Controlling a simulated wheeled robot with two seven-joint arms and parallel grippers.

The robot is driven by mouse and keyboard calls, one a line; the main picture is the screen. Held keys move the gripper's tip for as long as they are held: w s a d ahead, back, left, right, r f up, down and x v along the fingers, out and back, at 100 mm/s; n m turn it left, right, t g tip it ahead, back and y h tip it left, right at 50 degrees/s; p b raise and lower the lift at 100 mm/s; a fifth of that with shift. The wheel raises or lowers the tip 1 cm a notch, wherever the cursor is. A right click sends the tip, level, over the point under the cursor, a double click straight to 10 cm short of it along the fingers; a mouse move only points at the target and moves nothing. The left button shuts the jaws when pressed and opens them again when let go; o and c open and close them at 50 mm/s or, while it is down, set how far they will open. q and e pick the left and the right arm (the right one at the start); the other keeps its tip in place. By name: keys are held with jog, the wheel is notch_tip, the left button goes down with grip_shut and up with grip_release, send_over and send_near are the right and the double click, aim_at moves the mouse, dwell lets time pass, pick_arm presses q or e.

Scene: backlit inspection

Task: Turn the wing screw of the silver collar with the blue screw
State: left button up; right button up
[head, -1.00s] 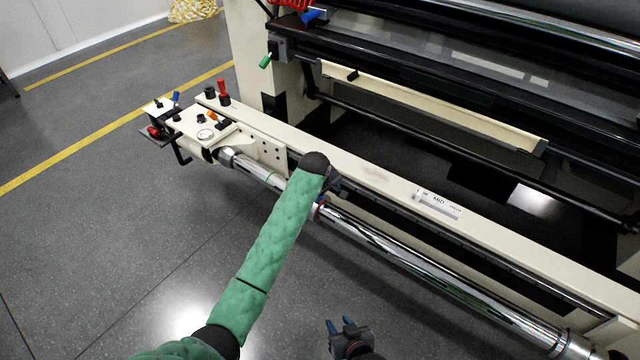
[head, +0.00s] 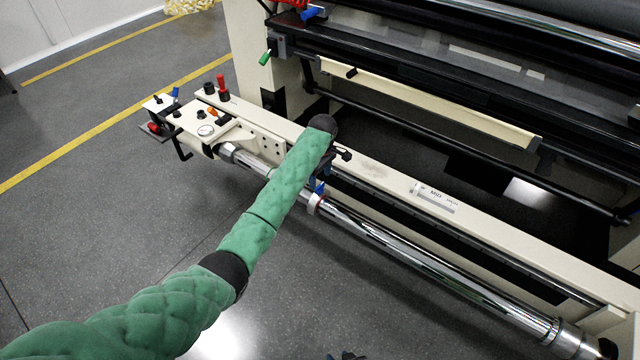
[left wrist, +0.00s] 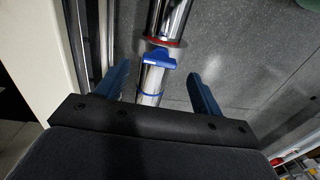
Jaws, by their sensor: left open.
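The silver collar (head: 314,204) sits around the chrome shaft, just below my left gripper in the head view. Its blue wing screw (head: 319,187) sticks up on the near side of my gripper. In the left wrist view the blue wing screw (left wrist: 159,58) lies between and beyond my fingertips, against the collar with a red edge (left wrist: 165,42). My left gripper (head: 325,170) is open and empty; its two blue fingers (left wrist: 160,82) stand on either side of the shaft line, apart from the screw. My right gripper (head: 346,355) barely shows at the bottom edge; its jaws are cut off.
The chrome shaft (head: 420,264) runs along the cream machine rail (head: 385,185). A blue band (left wrist: 151,94) circles the shaft nearer my wrist. Open grey floor lies in front.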

aim_at(320, 185)
pick_arm(q)
jog(key=shift+s+f, duration=0.1)
jog(key=shift+f, duration=1.75)
jog(key=shift+c, duration=0.5)
